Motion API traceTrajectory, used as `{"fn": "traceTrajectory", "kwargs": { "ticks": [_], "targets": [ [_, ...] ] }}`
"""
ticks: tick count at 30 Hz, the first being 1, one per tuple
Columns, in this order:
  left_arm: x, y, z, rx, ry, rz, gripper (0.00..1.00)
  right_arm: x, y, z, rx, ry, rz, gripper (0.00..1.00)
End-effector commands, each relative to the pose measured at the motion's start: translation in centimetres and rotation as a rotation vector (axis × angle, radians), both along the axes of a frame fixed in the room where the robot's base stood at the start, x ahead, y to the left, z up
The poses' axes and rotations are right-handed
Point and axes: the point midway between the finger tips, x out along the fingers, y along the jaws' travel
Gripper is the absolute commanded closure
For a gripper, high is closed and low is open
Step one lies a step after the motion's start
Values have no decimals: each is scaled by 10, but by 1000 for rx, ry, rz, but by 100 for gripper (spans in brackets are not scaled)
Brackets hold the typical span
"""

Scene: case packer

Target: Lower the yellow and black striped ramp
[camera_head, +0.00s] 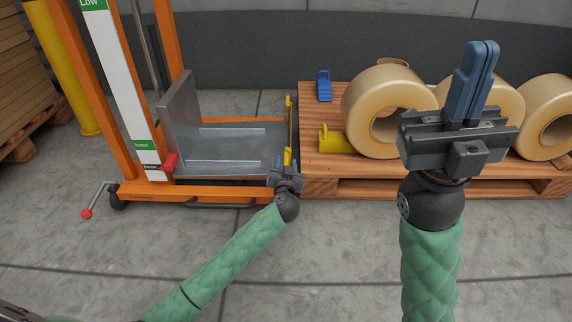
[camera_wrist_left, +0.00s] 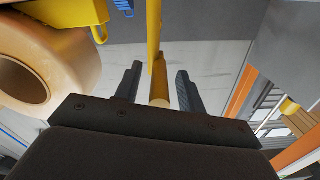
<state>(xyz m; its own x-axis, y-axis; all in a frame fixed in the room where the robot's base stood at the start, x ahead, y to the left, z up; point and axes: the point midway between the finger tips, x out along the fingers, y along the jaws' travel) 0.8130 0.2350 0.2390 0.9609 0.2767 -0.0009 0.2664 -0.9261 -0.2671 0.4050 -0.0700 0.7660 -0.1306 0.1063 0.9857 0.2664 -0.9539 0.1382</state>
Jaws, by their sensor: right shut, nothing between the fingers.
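The ramp (camera_head: 290,118) stands upright, seen nearly edge-on, at the right edge of the lift's grey metal platform (camera_head: 235,163). It looks yellow with dark marks; its stripes are hard to make out. My left gripper (camera_head: 283,164) is at the ramp's near end. In the left wrist view its two fingers (camera_wrist_left: 158,72) are spread apart, with a yellow bar (camera_wrist_left: 159,95) between them. I see gaps beside the bar, so it is not gripped. My right gripper (camera_head: 475,82) is raised at the right, its blue fingers together and empty.
A wooden pallet (camera_head: 318,160) right of the lift carries large tape rolls (camera_head: 368,92), a yellow piece (camera_head: 333,139) and a blue piece (camera_head: 324,86). The orange lift frame (camera_head: 118,125) has a red-knobbed crank (camera_head: 87,213). The floor in front is clear.

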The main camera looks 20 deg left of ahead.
Motion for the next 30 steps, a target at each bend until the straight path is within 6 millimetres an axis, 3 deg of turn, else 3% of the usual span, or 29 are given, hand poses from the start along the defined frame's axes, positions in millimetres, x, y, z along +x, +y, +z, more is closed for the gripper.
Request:
{"fn": "traceTrajectory", "kwargs": {
  "ticks": [2, 8, 22, 30],
  "targets": [
    [0, 0, 0, 0, 0, 0, 60, 1, 0, -2, -3, 4, -1, 100],
    [0, 0, 0, 0, 0, 0, 100, 2, 0, -4, -5, 9, -3, 100],
    [1, -3, 1, 23, 8, 0, 100, 5, -1, -6, -15, 31, 2, 100],
    [3, -11, 2, 104, 30, -1, 100, 25, -3, -54, -112, 178, 3, 100]
  ]
}}
